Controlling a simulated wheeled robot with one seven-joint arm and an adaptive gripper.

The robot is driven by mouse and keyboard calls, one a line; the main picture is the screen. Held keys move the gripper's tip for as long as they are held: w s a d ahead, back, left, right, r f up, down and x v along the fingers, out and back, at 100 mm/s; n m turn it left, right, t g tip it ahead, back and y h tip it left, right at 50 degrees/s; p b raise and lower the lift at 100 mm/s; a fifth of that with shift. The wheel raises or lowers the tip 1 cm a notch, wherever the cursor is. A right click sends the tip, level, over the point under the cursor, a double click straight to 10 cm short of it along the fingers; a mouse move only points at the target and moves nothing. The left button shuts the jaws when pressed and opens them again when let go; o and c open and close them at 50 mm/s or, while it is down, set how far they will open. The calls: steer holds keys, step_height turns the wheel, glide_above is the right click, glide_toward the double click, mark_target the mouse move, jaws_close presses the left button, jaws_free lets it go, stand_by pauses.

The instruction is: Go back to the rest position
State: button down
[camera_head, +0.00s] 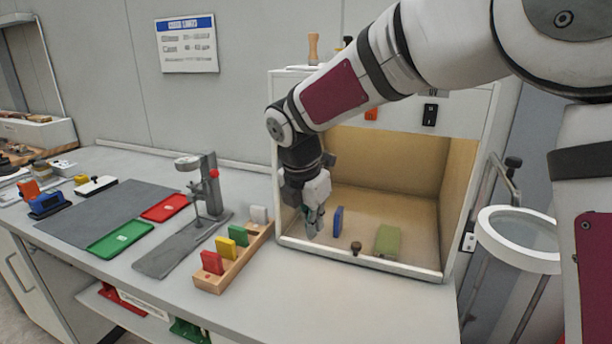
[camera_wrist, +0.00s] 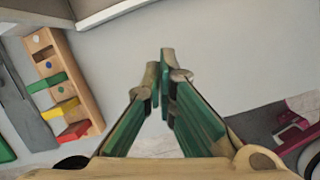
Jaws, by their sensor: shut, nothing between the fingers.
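My gripper (camera_head: 313,220) hangs from my arm at the left front of the open box (camera_head: 287,241), pointing down. In the wrist view my gripper (camera_wrist: 167,75) shows two green-sided fingers with their tips close together and nothing between them. Below the tips there is bare light grey surface. A blue block (camera_head: 338,221) stands inside the box just right of my gripper. A green block (camera_head: 387,241) stands further right, with a small brown knob (camera_head: 356,247) between them near the front edge.
A wooden rack (camera_head: 209,284) with several coloured pieces stands left of the box; it also shows in the wrist view (camera_wrist: 88,98). Further left are a stand (camera_head: 209,185), a red tray (camera_head: 165,207) and a green tray (camera_head: 120,239). A round-topped container (camera_head: 518,226) stands right.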

steer(key=s+d+r+m, duration=0.6)
steer(key=s+d+m, duration=0.5)
steer(key=s+m, duration=0.3)
steer(key=s, duration=0.1)
steer(key=s+d+m+t+y+p, duration=0.1)
steer(key=s+d+m, duration=0.3)
steer(key=s+m, duration=0.3)
steer(key=s+d+r+m, duration=0.1)
steer(key=s+d+m, duration=0.3)
steer(key=s+m, duration=0.3)
steer(key=shift+s+y, duration=0.3)
steer(key=shift+s, duration=0.9)
steer(key=shift+w+r, duration=0.1)
steer(key=shift+r, duration=0.1)
